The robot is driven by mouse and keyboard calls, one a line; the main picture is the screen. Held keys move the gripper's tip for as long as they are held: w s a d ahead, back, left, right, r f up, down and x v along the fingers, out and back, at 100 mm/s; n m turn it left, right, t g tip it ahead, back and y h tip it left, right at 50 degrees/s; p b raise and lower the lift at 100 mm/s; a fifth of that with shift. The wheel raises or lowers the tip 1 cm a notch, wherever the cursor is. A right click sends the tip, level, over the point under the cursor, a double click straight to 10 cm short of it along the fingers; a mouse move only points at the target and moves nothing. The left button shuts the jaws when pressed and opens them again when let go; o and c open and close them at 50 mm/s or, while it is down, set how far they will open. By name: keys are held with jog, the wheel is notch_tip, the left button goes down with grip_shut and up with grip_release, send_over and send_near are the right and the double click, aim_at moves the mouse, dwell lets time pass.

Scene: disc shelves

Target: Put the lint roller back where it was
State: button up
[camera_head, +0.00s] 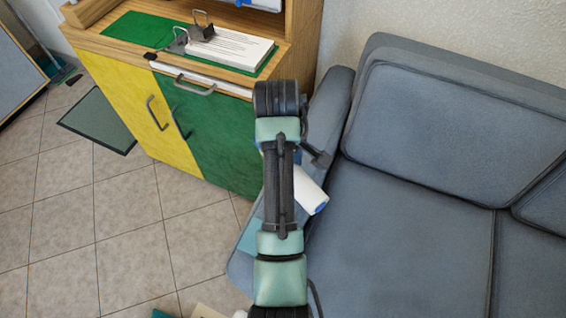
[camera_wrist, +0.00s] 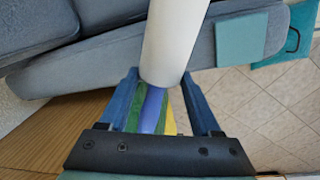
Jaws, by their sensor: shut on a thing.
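The lint roller (camera_head: 311,191) shows in the head view as a white cylinder with a blue end, partly hidden behind my arm. It is above the left arm of the sofa. In the wrist view the white roller (camera_wrist: 172,40) points away from my gripper (camera_wrist: 163,84). My gripper's blue fingers are on either side of its near end, and they are shut on it. A blue strip, likely its handle, shows between the fingers. In the head view my gripper is mostly hidden by my arm.
A grey-blue sofa (camera_head: 400,210) fills the right side. A wooden cabinet (camera_head: 262,70) with yellow and green doors stands at the back left, with a stack of paper (camera_head: 232,45) on top. A teal cloth-like square (camera_wrist: 242,38) lies on the sofa arm. Tiled floor is open at left.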

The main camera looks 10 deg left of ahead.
jog(key=n, duration=0.1)
jog(key=w+n, duration=0.1)
jog(key=n, duration=0.1)
jog(key=r+n, duration=0.1)
jog(key=shift+w+a, duration=0.15)
jog(key=shift+a, duration=0.2)
jog(key=n, duration=0.4)
jog(key=shift+w+a+r+n+y+b, duration=0.2)
jog(key=shift+w+r+n+y+b, duration=0.1)
jog(key=shift+w+y+b, duration=0.1)
jog(key=n, duration=0.4)
jog(key=shift+w+r+y, duration=0.1)
jog(key=shift+r+y, duration=0.1)
jog(key=shift+y, duration=0.1)
jog(key=n, duration=0.3)
jog(key=shift+r+n, duration=0.15)
jog(key=shift+n, duration=0.15)
jog(key=n, duration=0.2)
jog(key=shift+d+n+y+b, duration=0.15)
jog(key=shift+n+y+b, duration=0.15)
notch_tip(320, 180, down, 10)
jog(key=b, duration=0.2)
jog(key=shift+b, duration=0.35)
jog(key=o, duration=1.2)
